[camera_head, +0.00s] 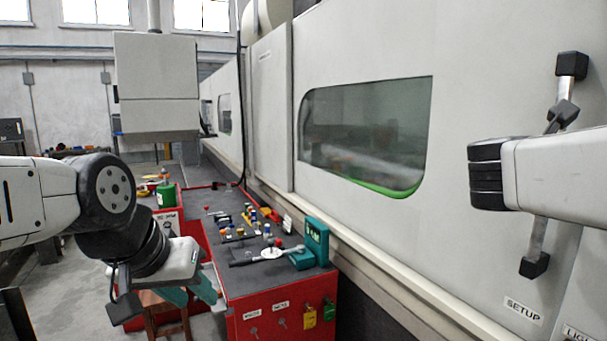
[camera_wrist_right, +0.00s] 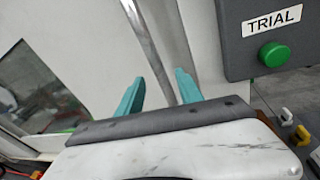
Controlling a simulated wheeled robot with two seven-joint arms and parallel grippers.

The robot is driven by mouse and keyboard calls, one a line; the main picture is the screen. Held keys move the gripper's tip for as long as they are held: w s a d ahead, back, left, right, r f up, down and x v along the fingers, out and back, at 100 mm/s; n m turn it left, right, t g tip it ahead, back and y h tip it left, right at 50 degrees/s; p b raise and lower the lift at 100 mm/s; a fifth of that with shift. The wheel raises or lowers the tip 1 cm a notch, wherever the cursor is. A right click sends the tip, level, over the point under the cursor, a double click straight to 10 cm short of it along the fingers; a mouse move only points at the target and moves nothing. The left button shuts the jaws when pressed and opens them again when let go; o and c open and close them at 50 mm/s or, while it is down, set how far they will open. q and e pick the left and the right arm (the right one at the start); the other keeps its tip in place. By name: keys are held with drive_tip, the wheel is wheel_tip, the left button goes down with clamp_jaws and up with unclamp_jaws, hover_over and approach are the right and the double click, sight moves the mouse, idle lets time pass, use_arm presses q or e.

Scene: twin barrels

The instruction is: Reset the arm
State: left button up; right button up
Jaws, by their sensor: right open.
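My left arm comes in from the left in the head view. Its left gripper (camera_head: 190,292) points downward, with two teal fingers apart and nothing seen between them. It hangs just left of the red tool cabinet (camera_head: 280,300). My right arm (camera_head: 560,178) reaches in from the right, in front of the machine door; its gripper is hidden there. In the right wrist view my right gripper (camera_wrist_right: 158,92) is open, its two teal fingers well apart. A grey metal bar (camera_wrist_right: 160,45) runs behind the gap between them; whether it lies between the fingers I cannot tell.
A long white machine (camera_head: 370,230) with a window fills the right side. Its door handle (camera_head: 537,240) is partly behind my right arm. A grey panel with a green button (camera_wrist_right: 273,54) marked TRIAL is close right of the right gripper. Small tools cover the cabinet top.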

drive_tip(key=a+f+m+g+y, duration=0.2)
drive_tip(key=a+f+m+y, duration=0.7)
drive_tip(key=a+f+m, duration=0.55)
drive_tip(key=a+f+m+y, duration=0.2)
drive_tip(key=a+m+y, duration=0.1)
drive_tip(key=a, duration=0.5)
drive_tip(key=s+a+f+m+g+y, duration=0.1)
drive_tip(key=a+f+m+y, duration=0.2)
drive_tip(key=a, duration=0.4)
drive_tip(key=shift+s+a+m+y, duration=0.35)
drive_tip(key=shift+m+y, duration=0.35)
drive_tip(key=shift+m, duration=0.15)
drive_tip(key=shift+c, duration=0.6)
drive_tip(key=shift+d, duration=0.15)
